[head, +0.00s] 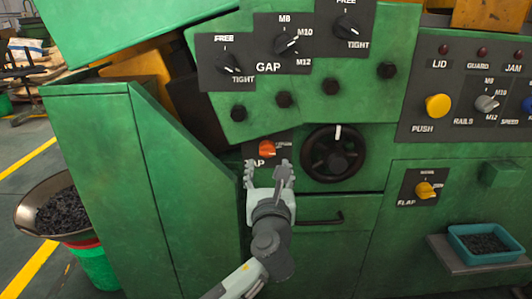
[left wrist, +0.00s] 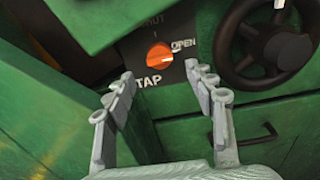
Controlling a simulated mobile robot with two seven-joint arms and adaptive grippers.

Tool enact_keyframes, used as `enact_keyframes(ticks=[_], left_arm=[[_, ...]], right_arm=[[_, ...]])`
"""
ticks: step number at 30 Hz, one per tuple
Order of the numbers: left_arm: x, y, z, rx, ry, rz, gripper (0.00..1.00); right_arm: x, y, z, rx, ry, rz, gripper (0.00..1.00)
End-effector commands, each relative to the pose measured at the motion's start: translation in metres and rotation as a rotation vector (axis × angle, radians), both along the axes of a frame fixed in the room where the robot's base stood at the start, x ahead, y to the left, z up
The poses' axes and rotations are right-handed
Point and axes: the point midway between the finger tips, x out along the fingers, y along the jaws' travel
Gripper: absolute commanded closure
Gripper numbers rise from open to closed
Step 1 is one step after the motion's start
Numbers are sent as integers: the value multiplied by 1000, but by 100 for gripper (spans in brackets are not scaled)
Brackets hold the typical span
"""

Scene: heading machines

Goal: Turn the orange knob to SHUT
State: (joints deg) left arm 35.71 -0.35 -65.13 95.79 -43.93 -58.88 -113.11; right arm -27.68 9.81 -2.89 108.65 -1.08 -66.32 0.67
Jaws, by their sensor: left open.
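The orange knob (head: 267,149) sits on a dark TAP plate on the green machine's front, left of the black handwheel. In the left wrist view the orange knob (left wrist: 159,54) shows a white mark on its right side, toward the word OPEN; the word SHUT is partly visible at the top of the plate (left wrist: 140,40). My left gripper (head: 269,168) is in front of and just below the knob with its fingers spread. In the left wrist view the open fingers (left wrist: 160,80) stand either side of the line to the knob, apart from it, with nothing between them. My right gripper is not in view.
The black handwheel (head: 333,153) is close on the right of the plate. A drawer handle (head: 320,220) is below it. A slanted green panel (head: 175,180) stands out on the left. A yellow FLAP knob (head: 425,190) and a blue tray (head: 487,243) are farther right.

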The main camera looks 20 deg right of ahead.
Motion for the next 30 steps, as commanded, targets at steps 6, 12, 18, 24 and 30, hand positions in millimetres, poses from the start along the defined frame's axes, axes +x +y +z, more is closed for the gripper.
enact_keyframes(ticks=[6, 12, 18, 24, 30], left_arm=[[35, -10, 0, -3, 0, 1, 45], [57, -17, 0, -5, 2, 0, 45], [64, -18, 0, -7, 4, -1, 45], [63, -18, 0, -7, 4, -1, 50], [63, -18, -1, -7, 4, 0, 75]], right_arm=[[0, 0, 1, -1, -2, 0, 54], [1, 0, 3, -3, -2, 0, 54], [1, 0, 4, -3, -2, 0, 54], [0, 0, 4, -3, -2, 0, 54], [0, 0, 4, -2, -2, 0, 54]])
